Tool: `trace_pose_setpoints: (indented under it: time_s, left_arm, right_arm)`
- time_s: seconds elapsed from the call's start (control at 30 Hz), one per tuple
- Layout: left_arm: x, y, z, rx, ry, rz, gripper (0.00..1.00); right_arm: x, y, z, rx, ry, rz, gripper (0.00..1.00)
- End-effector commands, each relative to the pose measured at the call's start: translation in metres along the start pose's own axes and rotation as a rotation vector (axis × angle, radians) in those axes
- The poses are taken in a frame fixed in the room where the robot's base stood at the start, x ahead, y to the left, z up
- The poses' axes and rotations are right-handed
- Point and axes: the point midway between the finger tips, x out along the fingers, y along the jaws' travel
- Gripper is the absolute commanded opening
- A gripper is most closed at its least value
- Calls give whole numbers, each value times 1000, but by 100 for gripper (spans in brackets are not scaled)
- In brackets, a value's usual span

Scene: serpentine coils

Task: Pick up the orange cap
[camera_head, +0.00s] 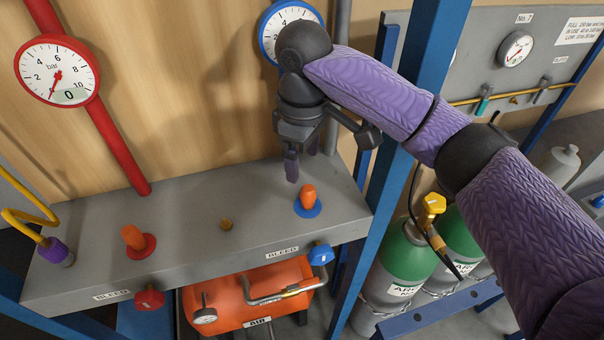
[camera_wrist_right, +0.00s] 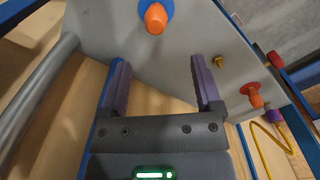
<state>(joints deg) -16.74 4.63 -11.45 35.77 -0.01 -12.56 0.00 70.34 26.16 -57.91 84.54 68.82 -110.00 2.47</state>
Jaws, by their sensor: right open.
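One orange cap (camera_head: 307,196) stands on a blue disc on the right part of the grey bench top. It also shows in the right wrist view (camera_wrist_right: 155,18), at the top edge, beyond the fingertips. A second orange cap (camera_head: 133,237) sits tilted on a red disc farther left, and shows in the right wrist view (camera_wrist_right: 253,96) at the right. My right gripper (camera_head: 301,166) hangs just above and behind the cap on the blue disc, apart from it. In the right wrist view its two purple fingers (camera_wrist_right: 160,75) are spread and hold nothing. My left gripper does not show.
The grey bench (camera_head: 200,210) also carries a small brass fitting (camera_head: 226,224) between the caps. A red pipe (camera_head: 122,145) rises at left. A blue upright post (camera_head: 407,130) stands right of my gripper. Red and blue knobs project from the bench's front.

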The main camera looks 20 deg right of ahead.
Motion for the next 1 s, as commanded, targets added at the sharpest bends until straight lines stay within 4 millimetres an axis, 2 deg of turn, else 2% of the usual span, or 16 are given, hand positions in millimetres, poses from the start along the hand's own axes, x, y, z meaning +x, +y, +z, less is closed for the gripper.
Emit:
trace_pose_setpoints:
  time_s: [0.17,0.47,0.57,0.73,0.77,1.0]
  left_arm:
    - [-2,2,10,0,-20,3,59]
    - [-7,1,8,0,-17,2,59]
    - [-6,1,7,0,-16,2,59]
    - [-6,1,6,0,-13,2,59]
    - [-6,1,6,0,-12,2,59]
    - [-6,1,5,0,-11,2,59]
  right_arm:
    - [34,0,1,1,-4,-2,82]
    - [87,8,6,2,-3,-2,82]
    - [95,8,6,0,0,0,82]
    - [96,8,6,0,0,0,82]
    - [95,8,6,0,0,0,78]
    - [95,8,6,1,0,0,27]
